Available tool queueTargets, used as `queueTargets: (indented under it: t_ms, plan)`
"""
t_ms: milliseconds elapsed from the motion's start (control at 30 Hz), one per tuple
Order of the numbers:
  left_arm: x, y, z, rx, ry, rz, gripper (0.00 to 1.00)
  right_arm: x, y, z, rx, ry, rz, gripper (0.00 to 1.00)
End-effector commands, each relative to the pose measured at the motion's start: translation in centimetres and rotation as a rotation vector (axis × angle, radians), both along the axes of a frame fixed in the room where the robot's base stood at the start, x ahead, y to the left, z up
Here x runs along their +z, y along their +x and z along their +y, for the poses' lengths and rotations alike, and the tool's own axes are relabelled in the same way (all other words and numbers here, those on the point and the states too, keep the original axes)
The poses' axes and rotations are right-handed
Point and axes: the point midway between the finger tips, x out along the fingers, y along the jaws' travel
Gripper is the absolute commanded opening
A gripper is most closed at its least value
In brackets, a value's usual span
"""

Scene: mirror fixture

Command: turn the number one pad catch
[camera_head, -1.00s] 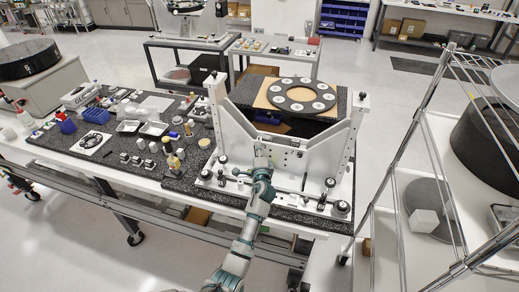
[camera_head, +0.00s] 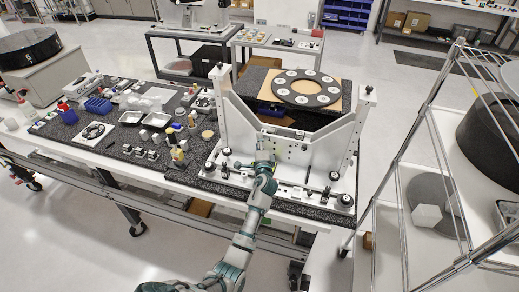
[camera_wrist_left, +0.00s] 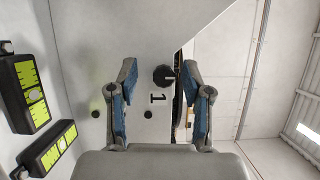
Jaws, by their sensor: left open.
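The mirror fixture (camera_head: 318,150) is a white upright frame on the bench. In the left wrist view its pale plate fills the middle, and the black round number one pad catch (camera_wrist_left: 162,75) sits on it with a light line across its face. A black "1" (camera_wrist_left: 157,99) is printed just below the knob. My left gripper (camera_head: 264,164) is at the fixture's front face. In the left wrist view its blue-padded fingers (camera_wrist_left: 161,90) are apart, with the catch between them in the picture, nearer the right finger. Contact cannot be told. My right gripper is not in view.
A black ring with white pads (camera_head: 304,88) lies behind the fixture. Small bottles and trays (camera_head: 131,118) crowd the bench to the left. A wire rack (camera_head: 430,150) stands at the right. Two black and yellow-green levels (camera_wrist_left: 25,92) show at the wrist view's left.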

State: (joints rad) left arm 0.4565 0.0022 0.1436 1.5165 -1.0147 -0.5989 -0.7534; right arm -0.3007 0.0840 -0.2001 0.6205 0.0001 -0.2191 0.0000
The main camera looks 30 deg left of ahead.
Motion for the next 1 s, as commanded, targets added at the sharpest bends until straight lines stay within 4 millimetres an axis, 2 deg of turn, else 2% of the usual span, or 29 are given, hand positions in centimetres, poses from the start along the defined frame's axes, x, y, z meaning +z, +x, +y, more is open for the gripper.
queueTargets:
  t_ms: [500,700,1000]
  plan:
    - [-0.3,-8.3,-5.5,0.002,-0.004,0.0,0.49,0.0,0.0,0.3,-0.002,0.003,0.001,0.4]
    - [-0.3,-9.4,-6.2,0.002,-0.005,0.0,0.49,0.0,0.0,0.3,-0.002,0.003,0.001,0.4]
    - [-0.3,-9.5,-6.3,0.002,-0.004,0.0,0.49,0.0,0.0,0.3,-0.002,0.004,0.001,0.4]
